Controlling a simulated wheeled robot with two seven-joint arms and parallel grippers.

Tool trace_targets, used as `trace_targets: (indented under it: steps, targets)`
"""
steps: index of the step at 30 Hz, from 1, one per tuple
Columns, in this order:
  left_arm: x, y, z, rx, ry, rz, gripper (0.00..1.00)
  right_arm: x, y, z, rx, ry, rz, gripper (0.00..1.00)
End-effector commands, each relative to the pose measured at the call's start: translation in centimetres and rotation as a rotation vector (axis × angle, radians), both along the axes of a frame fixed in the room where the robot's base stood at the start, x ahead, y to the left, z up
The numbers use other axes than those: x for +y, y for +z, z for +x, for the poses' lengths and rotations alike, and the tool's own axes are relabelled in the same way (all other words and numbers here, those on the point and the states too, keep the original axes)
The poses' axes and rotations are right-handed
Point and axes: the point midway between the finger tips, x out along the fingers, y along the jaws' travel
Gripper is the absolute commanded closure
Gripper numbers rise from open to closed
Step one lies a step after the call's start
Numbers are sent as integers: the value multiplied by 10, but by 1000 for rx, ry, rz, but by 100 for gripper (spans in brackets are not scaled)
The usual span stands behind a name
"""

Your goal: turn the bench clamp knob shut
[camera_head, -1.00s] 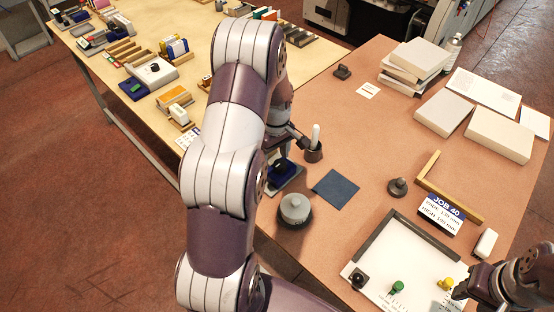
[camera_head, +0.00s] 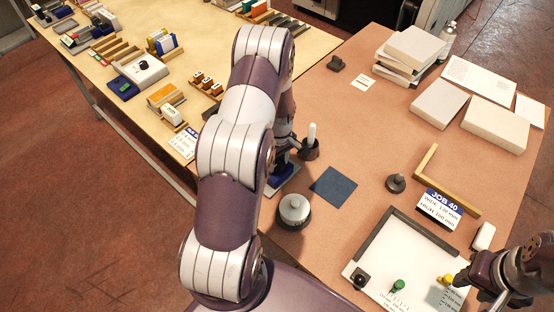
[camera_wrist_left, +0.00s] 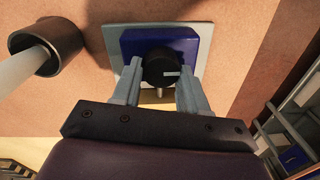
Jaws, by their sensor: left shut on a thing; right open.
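The bench clamp has a blue body (camera_wrist_left: 160,40) on a pale grey base plate (camera_wrist_left: 203,30). Its round black knob (camera_wrist_left: 160,68), with a light mark on its right side, sits between the two fingers of my left gripper (camera_wrist_left: 160,84), which is shut on it. In the head view the blue clamp (camera_head: 279,174) shows at the bench's left edge, partly hidden behind my left arm, and the knob is hidden. My right gripper (camera_head: 464,286) is open and empty at the lower right, near a yellow-knobbed peg (camera_head: 446,280).
A dark cup (camera_wrist_left: 50,45) holding a white stick stands just left of the clamp in the wrist view. A blue cloth square (camera_head: 334,186) and a grey round weight (camera_head: 294,211) lie nearby. A white framed board (camera_head: 420,268) fills the front right.

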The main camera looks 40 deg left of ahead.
Motion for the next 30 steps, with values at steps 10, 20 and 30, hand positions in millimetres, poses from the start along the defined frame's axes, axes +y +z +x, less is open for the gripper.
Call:
trace_targets:
  steps: [10,20,30]
  targets:
    - [-2,2,-1,4,-9,-2,87,0,0,0,0,0,0,57]
    - [-2,0,-1,4,-160,-3,87,0,-7,0,0,0,0,57]
    - [-2,1,-1,4,-471,-2,87,0,-16,0,0,0,0,57]
